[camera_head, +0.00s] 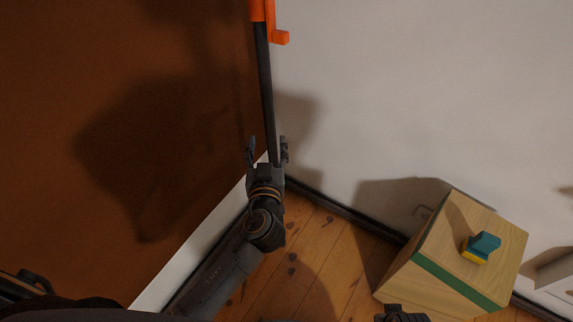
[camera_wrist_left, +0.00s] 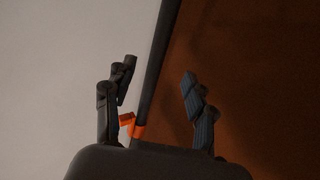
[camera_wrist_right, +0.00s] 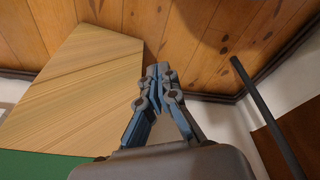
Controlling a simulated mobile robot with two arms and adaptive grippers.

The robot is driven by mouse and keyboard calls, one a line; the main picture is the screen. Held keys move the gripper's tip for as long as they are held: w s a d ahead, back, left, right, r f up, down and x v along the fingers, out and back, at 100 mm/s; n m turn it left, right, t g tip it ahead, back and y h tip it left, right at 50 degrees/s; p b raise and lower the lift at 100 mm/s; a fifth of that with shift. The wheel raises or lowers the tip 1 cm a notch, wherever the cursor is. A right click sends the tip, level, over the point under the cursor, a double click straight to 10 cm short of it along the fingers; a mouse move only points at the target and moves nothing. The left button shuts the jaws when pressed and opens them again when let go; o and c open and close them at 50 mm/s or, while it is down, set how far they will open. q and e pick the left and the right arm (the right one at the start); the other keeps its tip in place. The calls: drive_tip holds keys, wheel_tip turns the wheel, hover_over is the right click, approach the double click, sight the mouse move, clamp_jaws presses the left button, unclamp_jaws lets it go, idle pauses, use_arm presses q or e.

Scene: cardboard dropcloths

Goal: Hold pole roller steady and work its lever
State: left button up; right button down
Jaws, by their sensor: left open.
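The pole roller shows in the head view as a dark pole (camera_head: 265,90) with an orange part (camera_head: 262,10) at the top and a small orange lever (camera_head: 281,38) sticking out right. My left gripper (camera_head: 267,142) is open, with a finger on each side of the lower pole. In the left wrist view the pole (camera_wrist_left: 161,65) runs between the spread fingers (camera_wrist_left: 158,70), with orange (camera_wrist_left: 137,131) low between them; contact cannot be told. My right gripper (camera_wrist_right: 160,70) is shut with its fingertips together, apart from the pole; nothing shows in it.
A wooden box (camera_head: 418,249) with a green stripe stands at the lower right, a teal and yellow object (camera_head: 481,246) on top. A brown wall panel (camera_head: 60,100) is left, a pale wall (camera_head: 420,80) right. Bare plank floor (camera_head: 325,250) lies between.

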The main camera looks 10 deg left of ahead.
sight(267, 105)
use_arm(q)
drive_tip(key=shift+n, duration=0.4)
drive_tip(key=r+x, duration=0.1)
drive_tip(key=x, duration=0.3)
drive_tip(key=r+x, duration=0.1)
drive_tip(key=x, duration=0.3)
drive_tip(key=r+x, duration=0.1)
drive_tip(key=x, duration=0.3)
drive_tip(key=shift+a+p, duration=0.1)
drive_tip(key=shift+p, duration=0.2)
drive_tip(key=shift+w+a+f, duration=0.1)
drive_tip(key=shift+w+a, duration=0.05)
drive_tip(key=shift+w, duration=0.5)
use_arm(e)
drive_tip(key=shift+s+d+f, duration=0.1)
drive_tip(key=shift+s+f, duration=0.05)
drive_tip(key=shift+f, duration=0.3)
drive_tip(key=shift+s+d+f, duration=0.1)
drive_tip(key=shift+f, duration=0.3)
use_arm(q)
drive_tip(key=shift+c, duration=0.4)
clamp_jaws()
